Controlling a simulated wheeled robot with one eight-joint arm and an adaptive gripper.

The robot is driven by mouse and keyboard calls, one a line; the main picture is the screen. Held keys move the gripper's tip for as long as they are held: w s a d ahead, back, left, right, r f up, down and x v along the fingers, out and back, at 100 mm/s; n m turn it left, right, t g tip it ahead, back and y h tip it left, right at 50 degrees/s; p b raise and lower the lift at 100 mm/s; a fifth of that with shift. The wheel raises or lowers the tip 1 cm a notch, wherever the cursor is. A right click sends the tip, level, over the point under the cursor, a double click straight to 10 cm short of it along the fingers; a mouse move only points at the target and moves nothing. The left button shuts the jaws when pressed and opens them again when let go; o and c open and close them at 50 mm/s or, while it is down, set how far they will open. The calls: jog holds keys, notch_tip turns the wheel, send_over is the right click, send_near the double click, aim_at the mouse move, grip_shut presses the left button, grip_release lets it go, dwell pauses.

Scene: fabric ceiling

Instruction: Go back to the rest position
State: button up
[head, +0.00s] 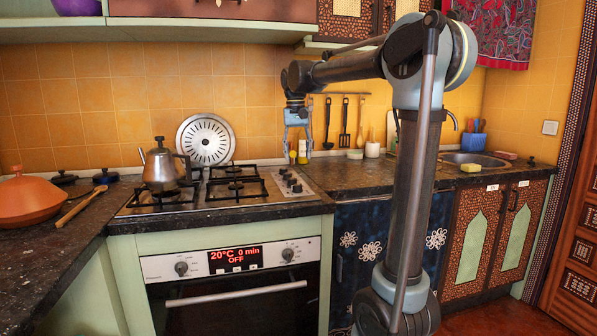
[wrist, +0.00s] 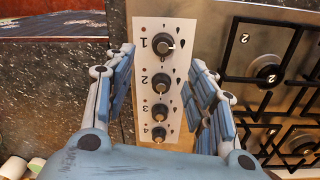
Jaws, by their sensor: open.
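My gripper (head: 298,148) hangs fingers down at the end of my raised, extended arm, near the right side of the hob. Its two blue fingers are spread apart in the wrist view (wrist: 161,62), with nothing held between them. The white knob panel (wrist: 174,93) of the hob shows between the fingers, with several dark knobs numbered from 1. The gripper looks to be above this panel, apart from it; the exact height is hard to tell.
A kettle (head: 162,168) stands on the gas hob (head: 190,206). An orange tagine (head: 28,200) and a wooden spoon (head: 76,207) lie left. Utensils (head: 344,125) hang on the tiled wall behind. The counter (head: 350,178) right of the hob has free room. The oven (head: 235,285) is below.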

jog(key=s+d+f+t, duration=0.1)
jog(key=s+d+f, duration=0.8)
jog(key=s, duration=0.3)
jog(key=s+d+f+t, duration=0.1)
jog(key=s+d+f, duration=0.8)
jog(key=s+d, duration=0.15)
jog(key=s+d+f, duration=0.2)
jog(key=s+f, duration=0.6)
jog(key=f, duration=0.4)
jog(key=shift+s+m, duration=0.4)
jog(key=shift+c, duration=0.3)
grip_shut()
jog(key=shift+w+a+f, duration=0.1)
jog(key=shift+w+f, duration=0.05)
jog(key=shift+w, duration=0.3)
